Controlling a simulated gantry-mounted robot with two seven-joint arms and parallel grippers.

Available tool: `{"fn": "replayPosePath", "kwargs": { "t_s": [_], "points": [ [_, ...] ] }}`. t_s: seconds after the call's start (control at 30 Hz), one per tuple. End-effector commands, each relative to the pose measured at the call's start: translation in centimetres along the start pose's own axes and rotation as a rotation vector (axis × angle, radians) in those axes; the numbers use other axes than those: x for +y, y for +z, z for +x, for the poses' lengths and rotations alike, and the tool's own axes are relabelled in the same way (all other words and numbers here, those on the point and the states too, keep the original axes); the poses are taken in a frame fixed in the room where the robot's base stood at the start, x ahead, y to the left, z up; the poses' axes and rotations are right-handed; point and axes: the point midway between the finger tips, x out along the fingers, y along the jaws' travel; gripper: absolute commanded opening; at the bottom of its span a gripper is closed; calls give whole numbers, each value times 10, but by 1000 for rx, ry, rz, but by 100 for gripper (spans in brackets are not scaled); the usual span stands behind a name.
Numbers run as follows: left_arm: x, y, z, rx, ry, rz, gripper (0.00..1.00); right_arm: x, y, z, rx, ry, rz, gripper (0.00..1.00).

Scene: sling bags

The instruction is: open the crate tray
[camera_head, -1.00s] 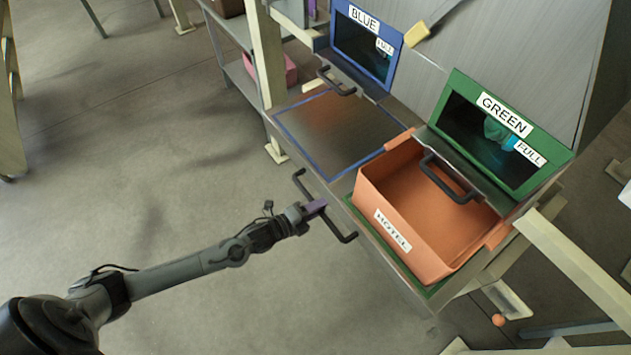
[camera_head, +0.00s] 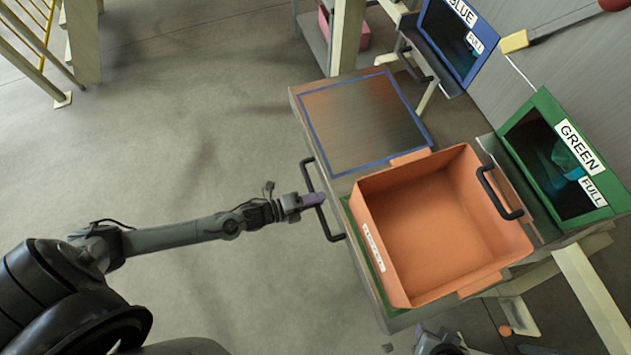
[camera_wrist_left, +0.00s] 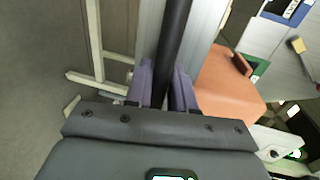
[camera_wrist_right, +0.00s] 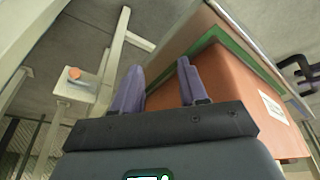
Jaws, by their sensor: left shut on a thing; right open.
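The crate tray (camera_head: 365,122) is a flat metal shelf with a blue-outlined square and a green-edged spot. An orange crate (camera_head: 440,225) with a white label sits on the green spot. The tray's black bar handle (camera_head: 331,231) runs along its left edge. My left gripper (camera_head: 314,200) is shut on the middle of this handle; the left wrist view shows the bar (camera_wrist_left: 172,45) between its purple fingers. My right gripper (camera_wrist_right: 160,85) is open and empty close to the crate's side (camera_wrist_right: 228,92); only part of it (camera_head: 440,342) shows at the bottom of the head view.
A green-framed bin hatch (camera_head: 562,160) marked GREEN and FULL and a blue-framed one (camera_head: 458,42) stand behind the tray, each with a black handle. A pale post (camera_head: 347,35) rises beyond the tray. The floor left of the tray is clear.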

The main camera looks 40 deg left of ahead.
Motion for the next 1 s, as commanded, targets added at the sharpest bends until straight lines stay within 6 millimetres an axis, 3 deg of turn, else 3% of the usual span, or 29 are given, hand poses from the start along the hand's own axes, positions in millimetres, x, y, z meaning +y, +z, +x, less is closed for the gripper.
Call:
{"fn": "replayPosePath", "kwargs": {
  "t_s": [0.23,0.27,0.37,0.77,1.0],
  "points": [
    [-2,0,0,2,-4,1,0,-1,0,0,0,-3,3,43],
    [-2,0,0,2,-4,1,25,-1,0,0,0,-3,4,43],
    [-1,0,0,1,-3,1,41,-1,0,0,0,-5,6,43],
    [-1,0,-5,0,0,1,42,-2,-1,-2,0,-6,8,43],
    [-2,0,-38,1,3,1,42,-1,-5,-14,0,-4,5,43]
  ]
}}
